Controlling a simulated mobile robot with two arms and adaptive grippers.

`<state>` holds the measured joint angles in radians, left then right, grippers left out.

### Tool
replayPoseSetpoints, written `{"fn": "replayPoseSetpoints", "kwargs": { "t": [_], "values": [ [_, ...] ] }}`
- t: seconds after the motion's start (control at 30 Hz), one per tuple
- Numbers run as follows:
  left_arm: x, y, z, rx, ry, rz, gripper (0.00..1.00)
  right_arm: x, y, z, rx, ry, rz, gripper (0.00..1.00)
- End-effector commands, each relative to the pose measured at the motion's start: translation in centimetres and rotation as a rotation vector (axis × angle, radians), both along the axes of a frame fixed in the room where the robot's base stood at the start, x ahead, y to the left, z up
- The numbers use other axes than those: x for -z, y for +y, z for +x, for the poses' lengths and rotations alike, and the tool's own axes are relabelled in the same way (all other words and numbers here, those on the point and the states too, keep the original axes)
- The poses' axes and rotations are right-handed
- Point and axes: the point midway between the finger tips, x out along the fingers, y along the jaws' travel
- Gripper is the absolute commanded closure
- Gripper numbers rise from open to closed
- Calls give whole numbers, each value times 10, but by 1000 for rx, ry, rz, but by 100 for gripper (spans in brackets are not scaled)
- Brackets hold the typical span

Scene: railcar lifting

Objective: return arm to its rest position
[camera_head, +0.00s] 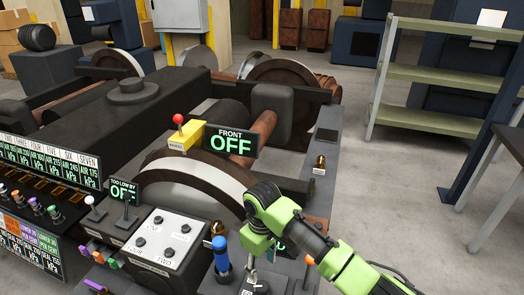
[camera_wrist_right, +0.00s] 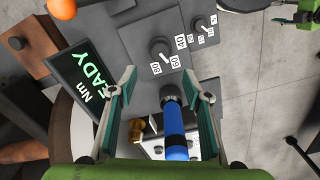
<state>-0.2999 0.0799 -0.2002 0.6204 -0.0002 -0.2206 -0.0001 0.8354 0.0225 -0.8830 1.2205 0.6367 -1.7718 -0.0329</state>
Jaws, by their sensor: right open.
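My right arm, green and black, comes in from the lower right in the head view. Its wrist bends down over the control console (camera_head: 125,262), and the right gripper (camera_head: 252,279) is small and partly hidden at the bottom edge. In the right wrist view the gripper (camera_wrist_right: 159,80) shows with its two fingers spread apart. A blue-handled tool (camera_wrist_right: 176,128) appears between the fingers there, closer to one finger; I cannot tell its depth. In the head view this blue handle (camera_head: 221,254) stands upright just left of the gripper.
A FRONT OFF display (camera_head: 231,142), a yellow box with a red-knobbed lever (camera_head: 186,134) and a TOO LOW BY display (camera_head: 123,191) stand around the console. Wheelsets lie behind. Shelves (camera_head: 440,75) and a table (camera_head: 510,140) are at the right, with clear floor (camera_head: 420,185) before them.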

Motion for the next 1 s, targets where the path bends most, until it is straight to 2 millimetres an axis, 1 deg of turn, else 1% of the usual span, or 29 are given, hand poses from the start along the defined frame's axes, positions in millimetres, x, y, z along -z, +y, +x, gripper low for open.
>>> {"fn": "replayPoseSetpoints", "kwargs": {
  "t": [0.07,0.17,0.33,0.47,0.57,0.67,0.77,0.83,0.9,1.0],
  "values": [
    [0,0,0,0,0,0,60,4,2,-4,0,2,10,55],
    [0,0,0,0,0,0,60,15,8,-19,3,6,48,55],
    [0,-1,0,0,-1,-1,60,38,17,-61,47,-1,162,55],
    [0,-1,0,0,-1,-1,60,50,11,-91,120,-24,239,55],
    [0,-1,0,0,-1,-1,60,57,-2,-113,192,-46,279,55],
    [0,-1,0,-1,-1,-1,60,61,-23,-134,273,-75,303,55],
    [0,-1,0,-1,-1,-1,60,62,-50,-157,359,-107,307,55],
    [0,-1,0,-1,-1,-1,60,62,-72,-173,421,-133,296,55],
    [0,-1,1,-1,-1,-1,60,60,-94,-188,474,-159,281,55],
    [0,-1,1,-1,-1,-1,60,56,-121,-205,532,-190,253,55]
  ]
}}
